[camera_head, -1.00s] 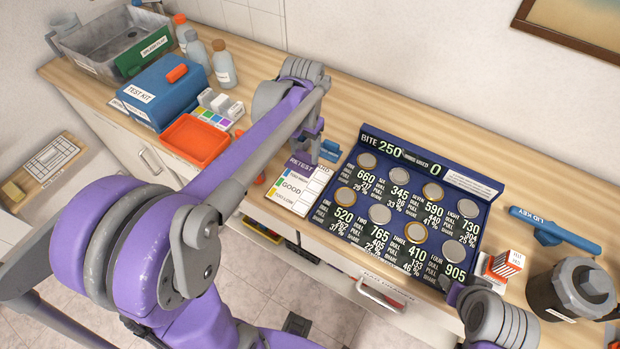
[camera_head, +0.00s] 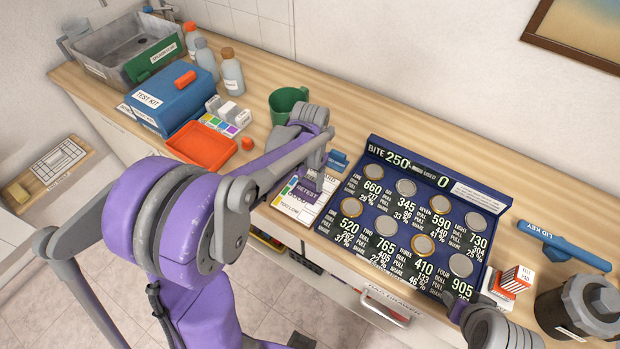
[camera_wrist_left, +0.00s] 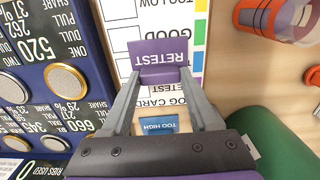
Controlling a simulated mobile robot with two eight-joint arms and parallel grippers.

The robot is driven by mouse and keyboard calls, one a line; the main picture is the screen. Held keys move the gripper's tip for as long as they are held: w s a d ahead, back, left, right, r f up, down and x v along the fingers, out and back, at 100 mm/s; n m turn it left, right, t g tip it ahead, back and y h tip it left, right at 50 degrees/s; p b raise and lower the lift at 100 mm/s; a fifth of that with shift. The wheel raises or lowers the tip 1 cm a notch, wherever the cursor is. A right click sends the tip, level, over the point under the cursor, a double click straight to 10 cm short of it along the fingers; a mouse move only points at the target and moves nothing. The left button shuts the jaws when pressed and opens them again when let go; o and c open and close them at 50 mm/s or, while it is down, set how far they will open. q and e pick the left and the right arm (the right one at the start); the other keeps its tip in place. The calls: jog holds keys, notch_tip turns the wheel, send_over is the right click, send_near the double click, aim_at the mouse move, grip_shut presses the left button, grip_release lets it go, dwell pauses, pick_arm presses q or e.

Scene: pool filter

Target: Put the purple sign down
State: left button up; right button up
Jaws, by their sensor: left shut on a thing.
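My left gripper (camera_head: 311,180) is shut on the purple sign (camera_head: 307,194), which reads RETEST. The sign also shows between the fingertips in the left wrist view (camera_wrist_left: 160,58). Gripper and sign are over the white log card (camera_head: 290,207), which has coloured bars and the words GOOD and TOO LOW. I cannot tell if the sign touches the card. A blue sign (camera_head: 337,161) reading TOO HIGH is beside the card's far end; it shows below the purple sign in the left wrist view (camera_wrist_left: 155,126). Part of my right arm shows at the lower right; its gripper fingers are not visible.
A dark blue board (camera_head: 372,150) with round discs and numbers stands right of the card. The back of the counter (camera_head: 440,135) is clear.

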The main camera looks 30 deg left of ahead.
aim_at(310, 182)
pick_arm(q)
jog(key=o, duration=1.4)
jog(key=shift+f, duration=0.1)
jog(key=shift+r, duration=0.35)
notch_tip(310, 182, up, 11)
jog(key=p, duration=0.1)
jog(key=s+d+f+t, duration=0.1)
jog(key=s+d+t, duration=0.1)
jog(key=s, duration=0.3)
jog(key=s+d+f+t, duration=0.2)
jog(key=s, duration=0.3)
jog(key=s+d+f+n+t, duration=0.1)
jog(key=s+d, duration=0.1)
jog(key=s, duration=0.3)
jog(key=shift+d+f+t, duration=0.2)
jog(key=shift+d+t, duration=0.15)
jog(key=shift+t, duration=0.05)
